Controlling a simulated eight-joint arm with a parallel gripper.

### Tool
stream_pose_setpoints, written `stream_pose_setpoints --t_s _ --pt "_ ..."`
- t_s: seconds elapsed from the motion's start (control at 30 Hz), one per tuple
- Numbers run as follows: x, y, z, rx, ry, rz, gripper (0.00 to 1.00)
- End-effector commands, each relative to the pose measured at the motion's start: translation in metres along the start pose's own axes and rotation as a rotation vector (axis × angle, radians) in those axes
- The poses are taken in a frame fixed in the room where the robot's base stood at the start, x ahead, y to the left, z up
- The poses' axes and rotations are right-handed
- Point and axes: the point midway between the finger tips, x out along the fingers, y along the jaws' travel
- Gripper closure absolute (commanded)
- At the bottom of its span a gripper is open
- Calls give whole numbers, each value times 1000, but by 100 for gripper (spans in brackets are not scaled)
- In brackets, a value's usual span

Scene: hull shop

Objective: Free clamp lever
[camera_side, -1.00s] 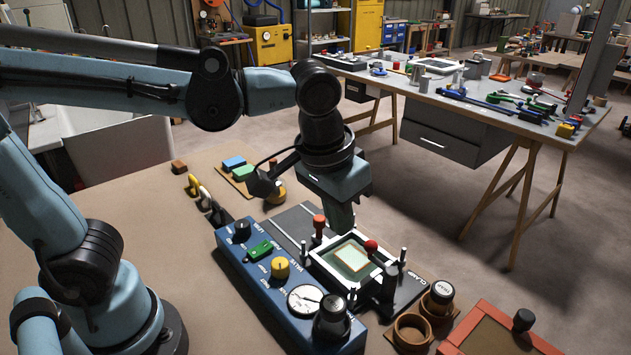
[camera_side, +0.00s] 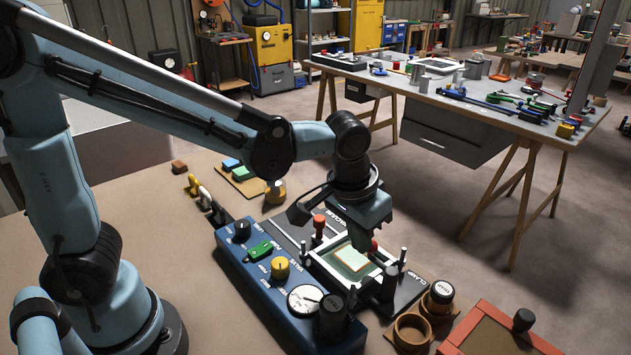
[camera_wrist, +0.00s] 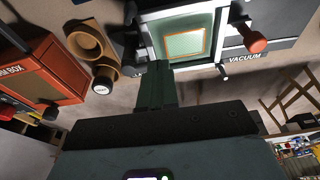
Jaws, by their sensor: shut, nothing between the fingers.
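In the wrist view my shut fingers (camera_wrist: 155,70) reach to the edge of the frame, and the clamp knob is not visible there. The white-framed plate (camera_wrist: 146,48) holds a pale green sheet (camera_wrist: 184,44) with an orange outline.
A second red-knobbed lever (camera_side: 319,224) stands at the frame's far side by the VACUUM lettering; its knob also shows in the wrist view (camera_wrist: 252,40). A blue control box (camera_side: 262,290) lies left. Brown cup rings (camera_side: 411,332) and an orange-red box (camera_side: 497,335) stand right.

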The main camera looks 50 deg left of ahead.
Motion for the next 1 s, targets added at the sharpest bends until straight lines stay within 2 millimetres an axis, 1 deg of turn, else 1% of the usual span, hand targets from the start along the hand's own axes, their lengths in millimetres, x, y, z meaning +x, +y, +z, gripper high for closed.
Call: stream_pose_setpoints --t_s 0.37,1.0 --pt "0 0 0 5 0 1 100" --pt "2 -3 -6 111 0 26 100"
